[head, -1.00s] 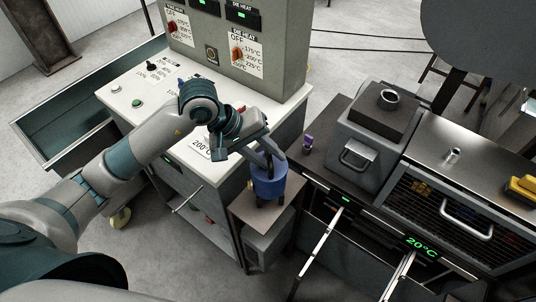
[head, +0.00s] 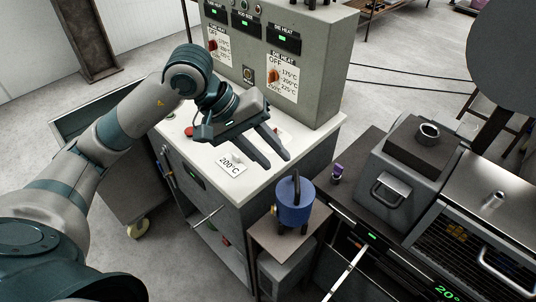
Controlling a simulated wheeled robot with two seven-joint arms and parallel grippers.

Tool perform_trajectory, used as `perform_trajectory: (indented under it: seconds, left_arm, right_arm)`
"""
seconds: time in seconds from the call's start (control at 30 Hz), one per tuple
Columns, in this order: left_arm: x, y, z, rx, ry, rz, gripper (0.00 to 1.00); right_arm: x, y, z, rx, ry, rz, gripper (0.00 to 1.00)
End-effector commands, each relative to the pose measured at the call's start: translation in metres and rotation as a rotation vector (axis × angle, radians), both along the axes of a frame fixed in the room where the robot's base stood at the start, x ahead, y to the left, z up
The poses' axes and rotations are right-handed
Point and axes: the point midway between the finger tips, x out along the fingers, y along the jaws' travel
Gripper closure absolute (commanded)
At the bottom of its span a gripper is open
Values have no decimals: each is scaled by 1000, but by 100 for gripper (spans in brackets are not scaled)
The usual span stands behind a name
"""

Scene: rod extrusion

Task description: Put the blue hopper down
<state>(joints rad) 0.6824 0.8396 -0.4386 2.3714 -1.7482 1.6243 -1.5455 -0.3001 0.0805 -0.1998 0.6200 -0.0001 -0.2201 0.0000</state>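The blue hopper (head: 294,207) stands upright on a small brown-topped stand (head: 264,234) beside the white-topped control cabinet. Its dark handle rises above its rim. My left gripper (head: 279,161) is above the cabinet top, up and to the left of the hopper in the head view. Its two fingers are spread apart with nothing between them, and it is clear of the hopper. My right gripper is not in view.
A grey machine (head: 410,170) with a handle stands on the dark bench at the right. A small purple object (head: 337,172) sits near that bench's edge.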

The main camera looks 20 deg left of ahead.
Motion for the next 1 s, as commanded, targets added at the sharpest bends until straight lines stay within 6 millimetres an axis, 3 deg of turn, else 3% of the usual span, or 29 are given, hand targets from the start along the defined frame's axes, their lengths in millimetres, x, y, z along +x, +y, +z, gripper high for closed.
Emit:
perform_trajectory:
  seconds: [1.0]
  left_arm:
    - [-2, 4, 7, 1, 1, -1, 71]
  right_arm:
    - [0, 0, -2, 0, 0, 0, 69]
